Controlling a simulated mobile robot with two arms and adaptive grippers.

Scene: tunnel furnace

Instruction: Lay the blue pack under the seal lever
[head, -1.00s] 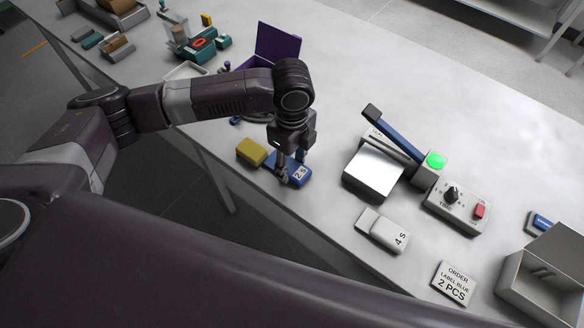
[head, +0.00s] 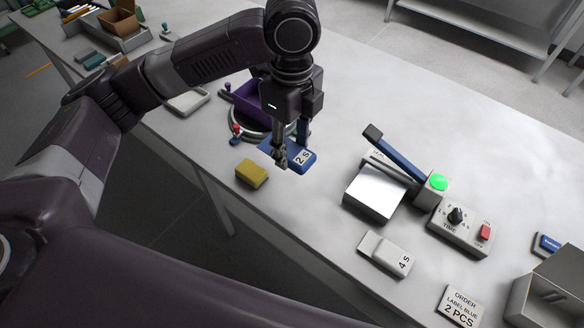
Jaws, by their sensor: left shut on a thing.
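The blue pack (head: 301,160), marked "2 S", is in my left gripper (head: 290,155) left of the middle of the head view. The gripper is shut on it, and the pack appears held above the table. The seal lever (head: 400,151), a blue bar with a dark end, is raised at a slant to the right of the pack. Below it is the sealer's pale flat plate (head: 376,192), empty. A green light (head: 438,182) glows at the lever's hinge end. My right gripper is not in view.
A yellow pack (head: 252,173) lies near the table's front edge. A white pack (head: 386,253) marked "4 S", the timer box (head: 460,228), an order card (head: 461,306) and a grey box (head: 550,290) stand front right. A purple bin (head: 250,103) is behind my gripper.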

